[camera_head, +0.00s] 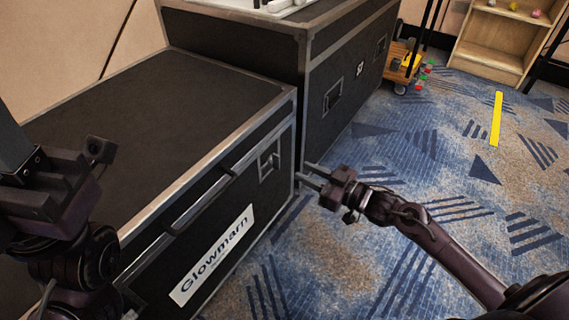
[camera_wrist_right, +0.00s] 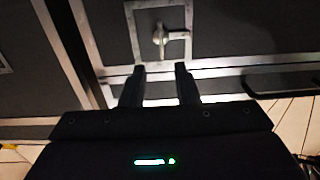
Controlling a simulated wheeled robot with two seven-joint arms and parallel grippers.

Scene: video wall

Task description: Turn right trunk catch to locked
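The black trunk (camera_head: 160,100) with metal edges and a "Glowmarn" label stands at the left in the head view. Its right catch (camera_head: 269,162) is a metal plate on the front face near the right corner. My right gripper (camera_head: 309,178) is open and empty, just off the trunk's front corner. Its fingertips (camera_wrist_right: 158,72) are below the lever in the wrist view, apparently not around it. My left gripper (camera_head: 45,190) is at the left edge; its fingertips are unclear.
A taller black case (camera_head: 335,65) stands behind the trunk. A bar handle (camera_head: 200,200) runs along the trunk's front. A wooden cart (camera_head: 402,65) and a shelf (camera_head: 490,50) stand farther back. The patterned carpet (camera_head: 400,260) in front is open.

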